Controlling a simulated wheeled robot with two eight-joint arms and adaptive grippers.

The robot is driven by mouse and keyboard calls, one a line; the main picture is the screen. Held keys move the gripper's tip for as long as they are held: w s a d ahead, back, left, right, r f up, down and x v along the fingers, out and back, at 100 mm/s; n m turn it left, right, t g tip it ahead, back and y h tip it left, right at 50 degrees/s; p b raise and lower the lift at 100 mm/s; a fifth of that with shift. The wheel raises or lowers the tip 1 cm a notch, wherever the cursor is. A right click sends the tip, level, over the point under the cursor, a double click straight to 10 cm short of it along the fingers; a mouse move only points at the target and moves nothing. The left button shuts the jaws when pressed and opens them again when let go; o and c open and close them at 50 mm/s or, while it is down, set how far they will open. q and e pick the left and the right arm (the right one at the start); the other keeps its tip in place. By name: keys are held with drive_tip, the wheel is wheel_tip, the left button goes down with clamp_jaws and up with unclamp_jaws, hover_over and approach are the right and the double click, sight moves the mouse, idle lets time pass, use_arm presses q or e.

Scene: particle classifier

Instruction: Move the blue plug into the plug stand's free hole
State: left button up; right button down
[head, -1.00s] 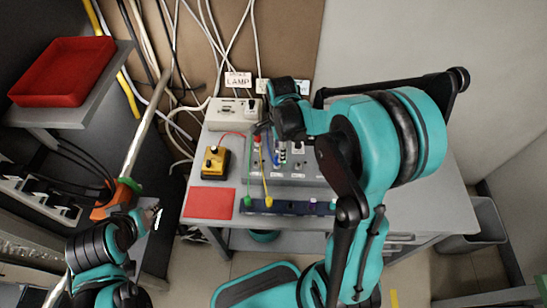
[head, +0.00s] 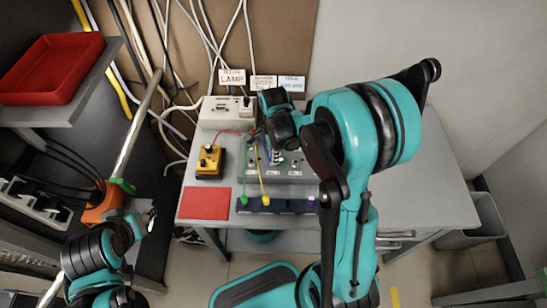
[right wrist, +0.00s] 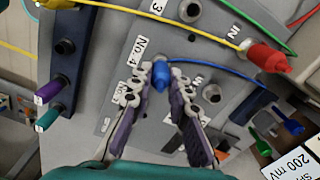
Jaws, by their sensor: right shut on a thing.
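The blue plug (right wrist: 160,76) is between the fingertips of my right gripper (right wrist: 162,82) in the right wrist view, with its blue cable running right. It is over the grey panel (right wrist: 118,62); I cannot tell whether its tip is seated in a socket. In the head view my right gripper (head: 268,143) is over the panel and hides most of the plug. The plug stand (head: 275,206) is a dark blue bar along the table front. In the wrist view the stand (right wrist: 77,60) is at left, with purple and teal plugs. My left gripper (head: 150,214) is away from the table.
A red plug (right wrist: 268,57) sits at an IN socket with a yellow cable beside it. A yellow box (head: 209,162), a red mat (head: 207,203) and a pale switch box (head: 226,112) are left of the panel. Loose cables cross the panel. The table's right side is clear.

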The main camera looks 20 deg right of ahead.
wheel_tip(320, 180, up, 5)
drive_tip(key=shift+f+p, duration=0.2)
drive_tip(key=shift+p, duration=0.9)
drive_tip(key=s+d+r+p, duration=0.3)
drive_tip(key=s+d+r, duration=0.3)
drive_tip(key=s+d, duration=0.1)
drive_tip(key=shift+s+d+r, duration=0.2)
drive_tip(key=shift+s+d, duration=0.2)
drive_tip(key=shift+d, duration=0.45)
